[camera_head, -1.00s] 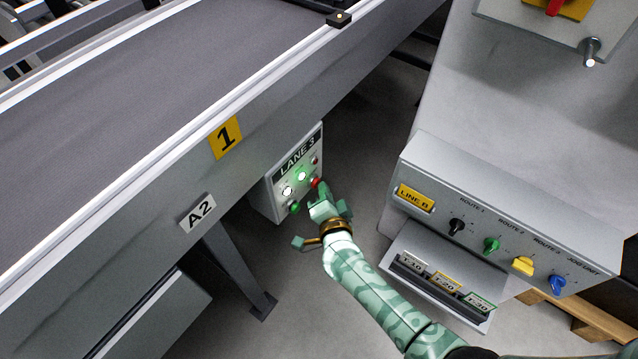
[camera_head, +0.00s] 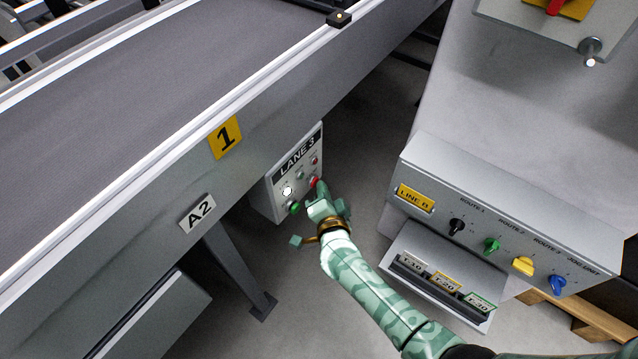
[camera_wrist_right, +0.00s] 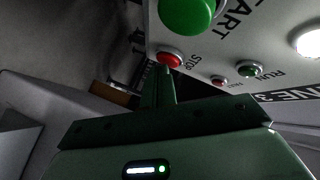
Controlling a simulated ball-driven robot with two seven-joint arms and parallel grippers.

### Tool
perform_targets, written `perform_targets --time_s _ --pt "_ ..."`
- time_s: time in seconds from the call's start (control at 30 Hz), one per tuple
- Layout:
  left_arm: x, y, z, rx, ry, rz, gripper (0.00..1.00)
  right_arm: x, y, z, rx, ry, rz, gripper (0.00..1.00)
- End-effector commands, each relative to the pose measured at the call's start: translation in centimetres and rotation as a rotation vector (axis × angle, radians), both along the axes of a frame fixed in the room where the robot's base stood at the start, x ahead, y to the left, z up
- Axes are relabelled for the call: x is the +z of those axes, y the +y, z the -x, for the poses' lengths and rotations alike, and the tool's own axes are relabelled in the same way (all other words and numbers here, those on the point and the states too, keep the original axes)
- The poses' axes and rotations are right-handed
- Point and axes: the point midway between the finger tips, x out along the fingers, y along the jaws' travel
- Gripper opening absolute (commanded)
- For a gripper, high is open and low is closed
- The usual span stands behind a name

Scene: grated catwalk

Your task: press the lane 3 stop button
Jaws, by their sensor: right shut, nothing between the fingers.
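The lane 3 control box (camera_head: 273,192) hangs below the conveyor's side, with a "LANE 3" label at its top. Its red stop button (camera_head: 315,182) sits at the lower right, beside the green start button (camera_head: 295,207). In the right wrist view the stop button (camera_wrist_right: 169,59) is at the fingertips, under the word STOP, and the green start button (camera_wrist_right: 187,14) is above it. My right gripper (camera_head: 320,192) is shut and empty, its tip at the stop button and seemingly touching it. The green run lamp (camera_wrist_right: 249,69) looks dark; a white lamp (camera_head: 287,190) is lit. My left gripper is out of view.
The conveyor (camera_head: 130,100) with its "1" and "A2" plates fills the left. A Line B panel (camera_head: 500,215) with several coloured knobs stands right of my arm, with a tag tray (camera_head: 440,290) below it. Open floor lies between.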

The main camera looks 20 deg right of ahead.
Motion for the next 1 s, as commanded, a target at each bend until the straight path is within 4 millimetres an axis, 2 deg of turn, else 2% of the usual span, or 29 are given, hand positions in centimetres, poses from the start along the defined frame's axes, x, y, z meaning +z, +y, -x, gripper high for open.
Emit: perform_targets --time_s 0.4,0.77,1.0 --pt "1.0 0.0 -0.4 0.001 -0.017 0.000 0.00 0.1 -1.3 1.7 0.001 -0.002 0.001 0.00" --pt "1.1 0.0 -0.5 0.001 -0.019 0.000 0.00 0.1 -1.5 1.9 0.000 0.000 0.001 0.00" --pt "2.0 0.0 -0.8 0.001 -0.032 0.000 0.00 0.2 -2.8 3.7 0.001 -0.001 0.002 0.00"
